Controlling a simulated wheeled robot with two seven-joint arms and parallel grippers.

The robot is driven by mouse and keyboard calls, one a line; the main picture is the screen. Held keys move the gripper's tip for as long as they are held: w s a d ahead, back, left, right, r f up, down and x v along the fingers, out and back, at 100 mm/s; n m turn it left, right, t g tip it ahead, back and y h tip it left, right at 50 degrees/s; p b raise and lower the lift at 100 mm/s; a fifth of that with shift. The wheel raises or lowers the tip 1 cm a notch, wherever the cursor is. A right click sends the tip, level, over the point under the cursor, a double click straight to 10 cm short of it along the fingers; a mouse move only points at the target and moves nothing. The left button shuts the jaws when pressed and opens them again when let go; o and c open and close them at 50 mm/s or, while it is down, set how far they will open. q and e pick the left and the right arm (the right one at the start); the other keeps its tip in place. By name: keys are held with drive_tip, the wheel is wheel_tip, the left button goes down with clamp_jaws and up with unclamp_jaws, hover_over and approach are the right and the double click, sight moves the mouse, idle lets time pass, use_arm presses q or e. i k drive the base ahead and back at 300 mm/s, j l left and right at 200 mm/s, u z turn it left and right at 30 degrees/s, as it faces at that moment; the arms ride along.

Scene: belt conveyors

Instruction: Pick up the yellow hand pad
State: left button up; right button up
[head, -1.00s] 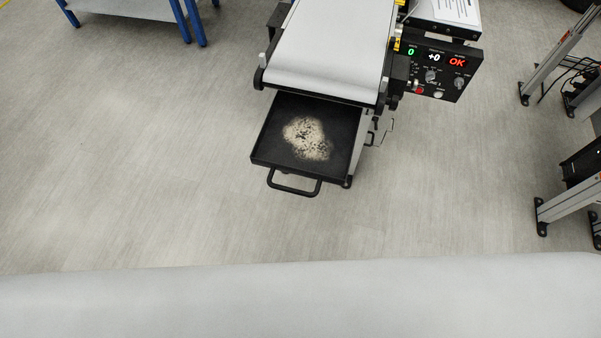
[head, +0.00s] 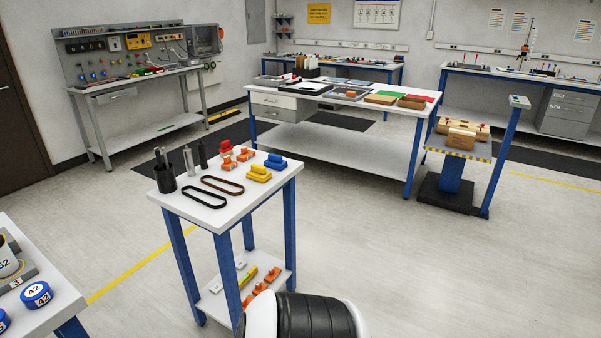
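A yellow hand pad (head: 258,174) lies on the white top of a small blue-legged table (head: 205,212), near its right front edge. It is a small low block with a raised grip. A similar blue pad (head: 276,161) sits just behind it to the right. Neither of my grippers shows in the head view.
The same tabletop holds orange pieces (head: 246,154), black belt loops (head: 204,198) and a dark cup (head: 165,178). A lower shelf (head: 213,301) holds more parts. A larger bench (head: 350,110) stands behind. Open floor (head: 410,270) lies to the right.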

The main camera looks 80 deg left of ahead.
sight(257, 173)
drive_tip(key=u, duration=3.05)
drive_tip(key=z, duration=3.3)
drive_tip(key=u, duration=3.3)
drive_tip(key=i+j+z, duration=0.25)
drive_tip(key=i+z, duration=0.15)
drive_tip(key=i, duration=0.15)
